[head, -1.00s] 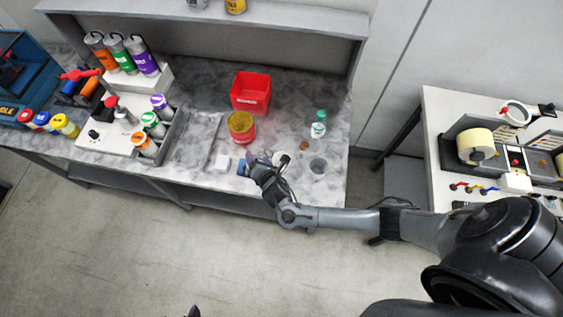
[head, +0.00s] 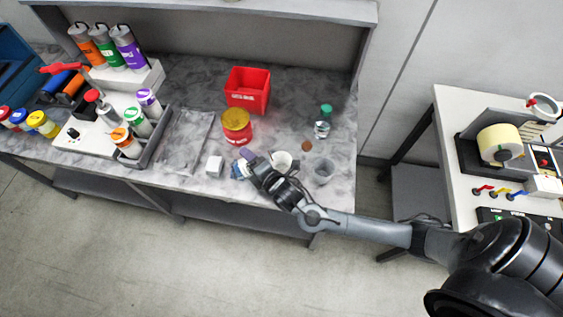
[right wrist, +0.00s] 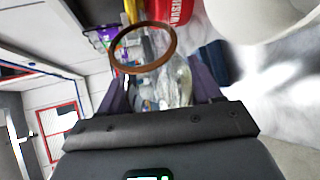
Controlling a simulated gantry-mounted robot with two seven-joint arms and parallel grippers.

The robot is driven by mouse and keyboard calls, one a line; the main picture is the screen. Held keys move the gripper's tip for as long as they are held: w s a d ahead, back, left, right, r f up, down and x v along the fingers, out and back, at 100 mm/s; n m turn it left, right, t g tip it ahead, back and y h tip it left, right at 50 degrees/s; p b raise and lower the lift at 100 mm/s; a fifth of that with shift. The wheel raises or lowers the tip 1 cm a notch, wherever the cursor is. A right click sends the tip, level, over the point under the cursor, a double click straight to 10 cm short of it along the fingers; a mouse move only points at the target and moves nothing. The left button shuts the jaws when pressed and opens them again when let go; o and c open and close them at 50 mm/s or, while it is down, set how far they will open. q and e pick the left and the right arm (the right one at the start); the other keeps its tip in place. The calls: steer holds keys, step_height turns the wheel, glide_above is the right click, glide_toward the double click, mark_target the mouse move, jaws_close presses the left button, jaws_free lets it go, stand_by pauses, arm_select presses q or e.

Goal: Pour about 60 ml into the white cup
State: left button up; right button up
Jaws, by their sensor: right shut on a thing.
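The white cup (head: 283,160) stands upright on the marbled bench, just right of my right gripper (head: 247,162). In the right wrist view the white cup (right wrist: 258,14) shows at the top right, close to the gripper. My right gripper (right wrist: 160,88) is shut on a clear see-through vessel (right wrist: 176,80) with a brown ring at its mouth. The vessel appears tilted in the right wrist view. How much liquid it holds I cannot tell. In the head view the gripper mostly hides it. My left gripper is out of view.
A yellow-topped red tin (head: 236,127) stands behind the gripper, with a red bin (head: 248,90) farther back. A green-capped clear bottle (head: 323,122), a brown disc (head: 306,146) and a grey cup (head: 324,170) are to the right. A white block (head: 214,166) is left.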

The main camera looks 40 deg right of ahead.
steer(key=shift+d+f+m+t+y, duration=0.2)
steer(key=shift+m+t+y, duration=0.1)
steer(key=shift+m, duration=0.1)
steer(key=shift+s+m+b, duration=0.1)
steer(key=shift+m+b, duration=0.25)
steer(key=shift+m, duration=0.05)
stand_by(0.4)
stand_by(0.8)
steer(key=shift+r+m+t, duration=0.2)
steer(key=shift+m+t, duration=0.1)
stand_by(0.4)
steer(key=shift+r+y, duration=0.15)
steer(key=shift+y, duration=0.25)
stand_by(0.6)
